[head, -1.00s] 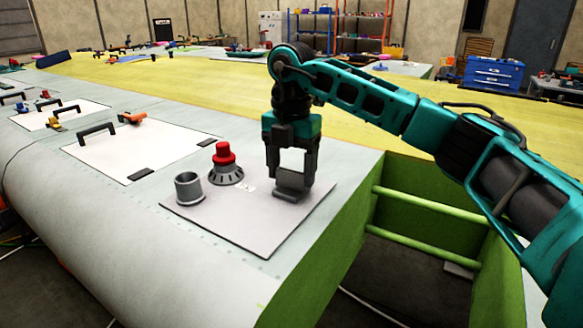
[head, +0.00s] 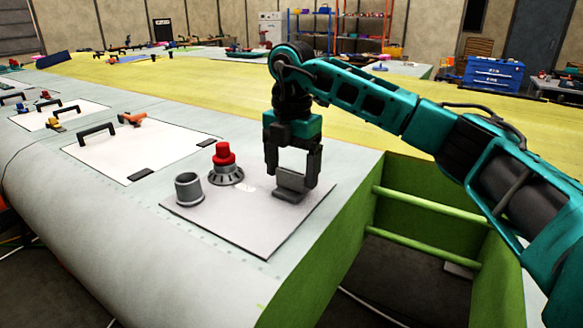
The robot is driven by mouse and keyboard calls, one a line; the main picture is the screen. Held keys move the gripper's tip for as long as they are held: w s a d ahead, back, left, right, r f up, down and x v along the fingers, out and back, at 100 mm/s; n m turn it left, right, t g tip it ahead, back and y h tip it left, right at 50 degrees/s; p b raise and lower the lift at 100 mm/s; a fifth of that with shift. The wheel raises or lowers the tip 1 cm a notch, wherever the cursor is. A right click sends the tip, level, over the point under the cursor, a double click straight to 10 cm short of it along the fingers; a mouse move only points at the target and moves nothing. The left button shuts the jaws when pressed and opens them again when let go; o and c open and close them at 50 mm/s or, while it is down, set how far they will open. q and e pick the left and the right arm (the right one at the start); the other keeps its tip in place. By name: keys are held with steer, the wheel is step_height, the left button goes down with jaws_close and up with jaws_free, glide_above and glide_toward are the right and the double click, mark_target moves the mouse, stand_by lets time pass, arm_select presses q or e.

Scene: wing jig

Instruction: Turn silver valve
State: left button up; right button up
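A small grey, silver-looking valve piece (head: 290,184) with an upright plate on a flat base stands near the right side of a light square panel (head: 245,225). My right gripper (head: 292,172) points down directly over this piece. Its fingers are open, one on each side of the upright plate, with a clear gap between them. I cannot tell whether the right finger touches the plate. An open grey cylinder (head: 188,190) and a red knob on a dark round base (head: 224,160) stand left of the gripper on the same panel. My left gripper is not in view.
The panel lies on a pale wing surface (head: 100,220). Another white panel with a black handle (head: 97,131) lies farther left. Right of the panel, the wing ends at a green open frame with bars (head: 430,212). Blue toolboxes and shelves stand far behind.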

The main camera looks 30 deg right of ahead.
mark_target(291, 171)
steer(key=shift+o, duration=0.7)
step_height(291, 171, up, 13)
steer(key=shift+a+f, duration=0.1)
steer(key=shift+f, duration=0.05)
stand_by(0.5)
